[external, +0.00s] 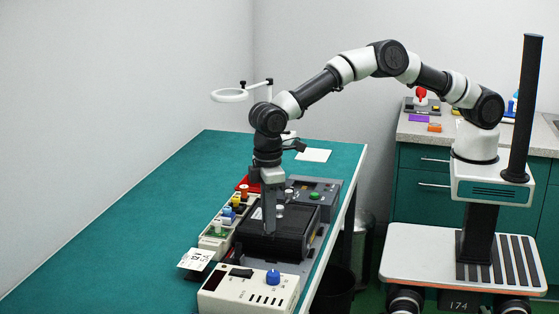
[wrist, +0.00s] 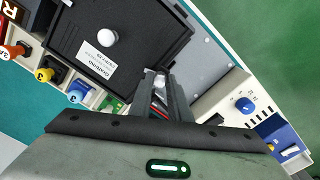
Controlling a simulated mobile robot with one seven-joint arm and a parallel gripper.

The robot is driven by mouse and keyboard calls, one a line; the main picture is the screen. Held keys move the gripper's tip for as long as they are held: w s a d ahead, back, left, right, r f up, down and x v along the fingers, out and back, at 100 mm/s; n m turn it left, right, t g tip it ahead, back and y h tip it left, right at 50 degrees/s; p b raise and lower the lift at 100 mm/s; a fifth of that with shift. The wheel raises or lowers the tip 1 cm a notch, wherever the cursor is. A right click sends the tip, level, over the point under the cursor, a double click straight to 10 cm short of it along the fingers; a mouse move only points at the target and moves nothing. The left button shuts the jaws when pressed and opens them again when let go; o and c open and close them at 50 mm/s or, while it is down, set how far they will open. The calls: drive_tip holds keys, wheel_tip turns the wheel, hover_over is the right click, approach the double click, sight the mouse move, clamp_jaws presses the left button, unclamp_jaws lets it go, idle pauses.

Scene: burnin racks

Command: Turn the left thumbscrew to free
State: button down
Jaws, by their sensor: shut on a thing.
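The black module (wrist: 140,25) with a white label (wrist: 97,62) and a round silver knob (wrist: 107,37) fills the upper left of the wrist view; in the external view the module (external: 292,222) sits in the grey rack on the bench. My gripper (external: 269,230) points straight down at the module's near edge. In the wrist view my gripper (wrist: 160,80) is shut on a small silvery piece (wrist: 158,77) beside the module's corner, which I take to be the left thumbscrew. The fingers hide most of it, so its turn angle cannot be told.
A cream instrument box (external: 248,294) with a blue knob (external: 273,277) stands close in front. A strip with coloured plugs (external: 214,242) runs along the left. A green button (external: 315,195) is behind. A ring lamp (external: 229,96) stands at the back. The teal bench left is clear.

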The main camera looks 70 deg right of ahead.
drive_tip(key=n, duration=0.6)
drive_tip(key=shift+n, duration=0.3)
drive_tip(key=n, duration=0.6)
drive_tip(key=shift+n, duration=0.3)
drive_tip(key=c, duration=1.7)
unclamp_jaws()
drive_tip(key=shift+o, duration=0.2)
wheel_tip(320, 180, up, 18)
drive_tip(key=shift+f, duration=0.25)
